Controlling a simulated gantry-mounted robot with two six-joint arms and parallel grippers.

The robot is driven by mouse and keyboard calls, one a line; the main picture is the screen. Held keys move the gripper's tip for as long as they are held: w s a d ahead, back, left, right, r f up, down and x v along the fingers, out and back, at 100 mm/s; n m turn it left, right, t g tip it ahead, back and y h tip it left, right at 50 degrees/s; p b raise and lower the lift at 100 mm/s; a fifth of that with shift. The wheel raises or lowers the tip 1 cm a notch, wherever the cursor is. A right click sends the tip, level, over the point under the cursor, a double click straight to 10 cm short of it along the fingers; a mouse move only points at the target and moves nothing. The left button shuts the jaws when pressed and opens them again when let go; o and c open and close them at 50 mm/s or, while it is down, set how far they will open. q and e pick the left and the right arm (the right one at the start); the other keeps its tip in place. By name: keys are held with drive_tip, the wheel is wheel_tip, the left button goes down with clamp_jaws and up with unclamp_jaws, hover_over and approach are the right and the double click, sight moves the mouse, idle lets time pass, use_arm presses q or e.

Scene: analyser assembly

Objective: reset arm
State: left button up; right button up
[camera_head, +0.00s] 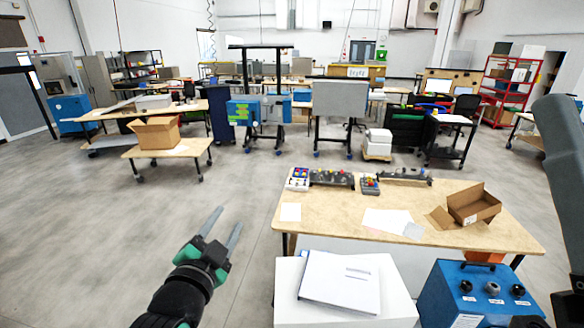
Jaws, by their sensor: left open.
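My left gripper (225,228) is open and empty, with its two grey fingers apart. It is over the bare floor, left of the wooden workbench (330,225) and not touching it. My right arm shows as a dark link at the right edge of the view, but its gripper is out of view. On the bench, dark analyser parts lie along the back edge, one at the left (331,179) and one further right (404,176). Small bins with coloured pieces stand beside them, one at the left (298,178) and one in the middle (370,187).
An open cardboard box (473,205) and papers (388,221) lie on the bench. In front stand a white box with a binder (340,281) and a blue control box (478,297). A low table with a carton (156,134) is at back left. Floor left of the bench is clear.

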use_arm(q)
drive_tip(key=s+a+r+n+t, duration=0.1)
drive_tip(key=s+a+r+t, duration=0.15)
drive_tip(key=r, duration=0.45)
drive_tip(key=s+a+r+n+t, duration=0.1)
drive_tip(key=s+r+n+t, duration=0.1)
drive_tip(key=s+r, duration=0.35)
drive_tip(key=s+a+r+n+t, duration=0.1)
drive_tip(key=s+r+n+t, duration=0.5)
drive_tip(key=s+r, duration=0.95)
wheel_tip(320, 180, down, 50)
drive_tip(key=b, duration=4.8)
drive_tip(key=shift+r+n+b, duration=0.2)
drive_tip(key=shift+n+b, duration=0.2)
drive_tip(key=shift+a, duration=0.1)
